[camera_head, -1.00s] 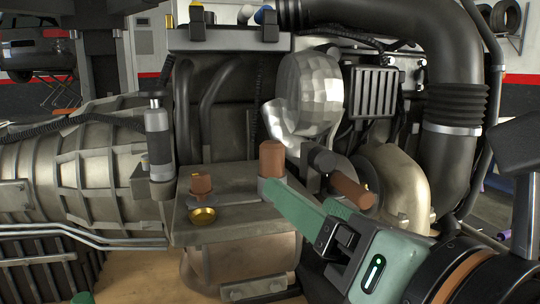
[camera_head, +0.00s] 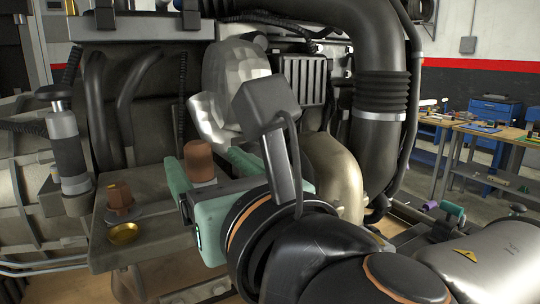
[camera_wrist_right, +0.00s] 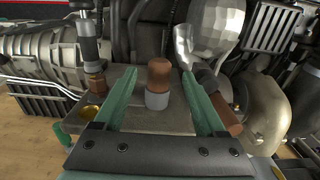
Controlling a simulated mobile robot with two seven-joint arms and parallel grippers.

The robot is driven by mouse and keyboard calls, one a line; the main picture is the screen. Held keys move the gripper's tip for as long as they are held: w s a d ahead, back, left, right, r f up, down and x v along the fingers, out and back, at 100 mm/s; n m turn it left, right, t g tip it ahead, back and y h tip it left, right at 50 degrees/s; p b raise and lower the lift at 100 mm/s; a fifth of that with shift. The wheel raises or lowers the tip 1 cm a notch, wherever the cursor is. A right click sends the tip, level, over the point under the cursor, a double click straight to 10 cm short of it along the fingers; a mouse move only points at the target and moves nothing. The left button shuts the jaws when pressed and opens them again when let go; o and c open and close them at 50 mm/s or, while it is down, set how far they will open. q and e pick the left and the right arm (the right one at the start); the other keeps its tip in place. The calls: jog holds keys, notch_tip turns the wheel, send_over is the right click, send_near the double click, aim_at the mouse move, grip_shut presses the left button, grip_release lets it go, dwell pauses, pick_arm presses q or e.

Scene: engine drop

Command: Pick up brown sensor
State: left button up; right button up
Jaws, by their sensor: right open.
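A brown-topped cylinder with a grey base (camera_head: 199,163) stands upright on a metal shelf (camera_head: 95,257) of the engine. It also shows in the right wrist view (camera_wrist_right: 159,78). My right gripper (camera_head: 207,170) is open, its green fingers on either side of this cylinder. In the wrist view the cylinder is between the fingertips (camera_wrist_right: 159,76), with a gap on both sides. A second brown part, with a hexagonal foot (camera_head: 120,201), stands left of the gripper. A dark and brown cylinder (camera_wrist_right: 226,115) lies tilted by the right finger in the wrist view. My left gripper is not clearly seen.
A small brass cup (camera_head: 123,234) sits near the shelf's front left. A grey and black cylinder (camera_head: 69,155) stands at left. Engine hoses, a large black pipe (camera_head: 381,80) and a beige housing (camera_head: 335,172) crowd the back and right. Workbenches (camera_head: 490,130) stand far right.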

aim_at(203, 160)
jog(key=x, duration=0.4)
jog(key=shift+w+a+f+p, duration=0.1)
jog(key=shift+a+f+p, duration=0.05)
jog(key=shift+p, duration=0.2)
jog(key=shift+c, duration=0.3)
grip_shut()
